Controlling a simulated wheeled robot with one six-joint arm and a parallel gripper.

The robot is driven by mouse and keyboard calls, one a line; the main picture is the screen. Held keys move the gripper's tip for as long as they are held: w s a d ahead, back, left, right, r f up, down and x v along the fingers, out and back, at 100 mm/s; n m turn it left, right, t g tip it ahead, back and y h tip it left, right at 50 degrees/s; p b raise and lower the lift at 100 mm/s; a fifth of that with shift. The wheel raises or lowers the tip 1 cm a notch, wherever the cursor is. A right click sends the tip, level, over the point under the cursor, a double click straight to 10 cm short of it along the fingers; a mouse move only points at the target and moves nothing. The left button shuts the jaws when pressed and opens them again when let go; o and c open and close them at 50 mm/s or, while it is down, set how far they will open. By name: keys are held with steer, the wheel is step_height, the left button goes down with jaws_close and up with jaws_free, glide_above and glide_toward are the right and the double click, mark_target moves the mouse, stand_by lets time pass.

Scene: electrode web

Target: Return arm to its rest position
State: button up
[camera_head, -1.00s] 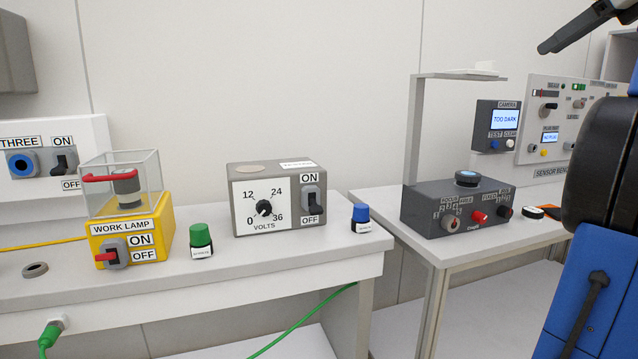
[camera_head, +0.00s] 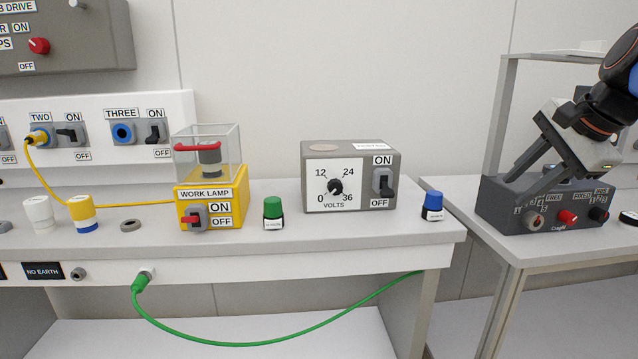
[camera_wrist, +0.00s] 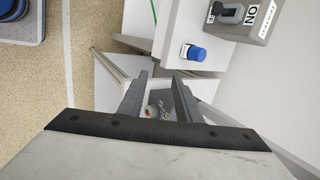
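My gripper (camera_head: 518,188) is in front of the dark grey control box (camera_head: 553,210) on the right-hand table in the head view. Its two fingers slant down to the left and partly cover the box. In the wrist view, my gripper (camera_wrist: 160,80) shows two dark fingers apart with nothing held between them. Part of the control box shows beyond the gap. I cannot tell from these views whether the fingers touch the box.
A blue-capped bottle (camera_head: 432,206) stands near the left bench's right edge. The volts box (camera_head: 350,176), green-capped bottle (camera_head: 273,212) and yellow work lamp box (camera_head: 212,200) stand left of it. A grey stand (camera_head: 497,120) rises behind the control box. A green cable (camera_head: 250,344) hangs below the bench.

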steer(key=s+a+f+n, duration=0.3)
steer(key=s+f+n, duration=0.2)
steer(key=f, duration=0.4)
steer(key=s+a+f+n+g+h, duration=0.1)
steer(key=s+a+f+n, duration=0.2)
steer(key=f, duration=0.6)
steer(key=s+a+f+n+g, duration=0.1)
steer(key=s+a+f+n, duration=0.3)
steer(key=s+f+n, duration=0.3)
step_height(320, 180, down, 3)
steer(key=shift+s+f+n+h, duration=0.15)
steer(key=shift+n+h, duration=0.15)
steer(key=shift+n, duration=0.3)
